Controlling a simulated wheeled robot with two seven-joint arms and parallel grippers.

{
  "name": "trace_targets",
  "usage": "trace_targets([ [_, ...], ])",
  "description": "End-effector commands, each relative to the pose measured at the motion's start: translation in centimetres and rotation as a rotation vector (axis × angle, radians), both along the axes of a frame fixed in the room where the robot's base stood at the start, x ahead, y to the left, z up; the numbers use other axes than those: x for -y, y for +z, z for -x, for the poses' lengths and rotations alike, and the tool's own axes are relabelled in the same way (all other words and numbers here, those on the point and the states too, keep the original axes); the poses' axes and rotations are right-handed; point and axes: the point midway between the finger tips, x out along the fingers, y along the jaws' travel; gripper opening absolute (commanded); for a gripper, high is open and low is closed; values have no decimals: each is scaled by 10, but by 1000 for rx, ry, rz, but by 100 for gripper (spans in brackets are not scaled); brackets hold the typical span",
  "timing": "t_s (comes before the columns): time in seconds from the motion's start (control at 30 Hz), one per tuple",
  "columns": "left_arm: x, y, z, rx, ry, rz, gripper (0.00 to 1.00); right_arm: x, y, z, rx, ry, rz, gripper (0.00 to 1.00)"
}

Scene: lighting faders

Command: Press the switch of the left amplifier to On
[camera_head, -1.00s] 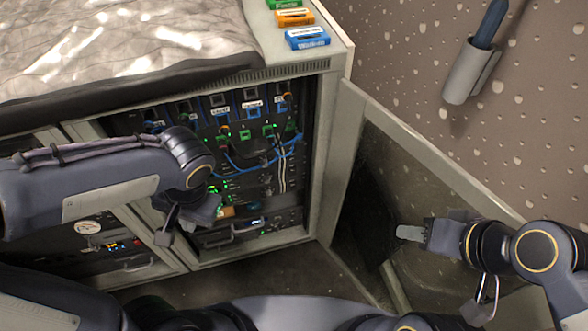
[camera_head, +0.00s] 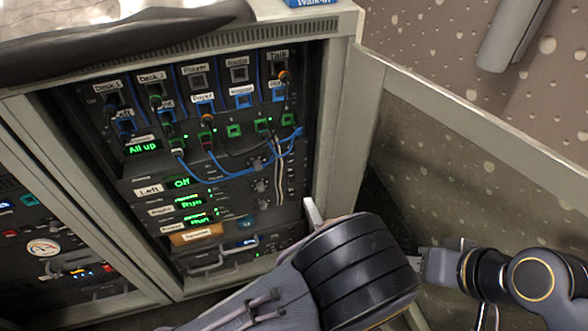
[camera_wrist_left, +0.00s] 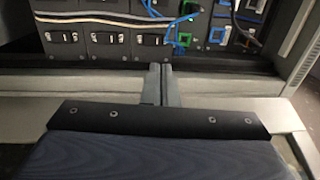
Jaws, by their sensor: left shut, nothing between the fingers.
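The left amplifier (camera_head: 222,183) is a dark rack unit labelled "Left" in the head view. Its green display (camera_head: 182,182) reads "Off". A small round control (camera_head: 260,185) sits toward its right end; I cannot tell whether this is the switch. My left gripper (camera_wrist_left: 159,85) is shut and empty in the left wrist view, its grey fingers together before the rack. In the head view my black left wrist stands low and right of the amplifier; a pale piece beyond it may be a fingertip. My right gripper (camera_head: 428,266) is partly hidden behind that wrist, its fingertips unseen.
Below the left amplifier are similar units with green displays (camera_head: 190,201). Labelled modules and blue cables (camera_head: 222,172) hang above and across the rack. The open cabinet door (camera_head: 450,130) stands at right. Another rack (camera_head: 60,235) is at left.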

Motion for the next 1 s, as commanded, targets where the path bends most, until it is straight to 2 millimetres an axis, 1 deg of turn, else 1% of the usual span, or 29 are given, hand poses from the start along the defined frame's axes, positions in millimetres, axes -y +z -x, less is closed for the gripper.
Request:
trace_targets([
  [0.03,5,-4,1,12,-21,-7,0,0,-3,0,0,0,0,40],
  [0.13,9,-5,2,22,-37,-10,0,0,-3,0,0,0,0,40],
  [0.43,8,-4,1,19,-34,-9,0,0,-2,0,0,0,0,40],
  [0.57,5,-4,-7,18,-31,-8,0,0,-4,0,0,0,0,40],
  [0.67,-1,-2,-21,20,-28,-7,0,0,-6,0,0,0,0,40],
  [1.0,-23,6,-90,19,-27,-7,0,0,-15,0,0,0,0,40],
])
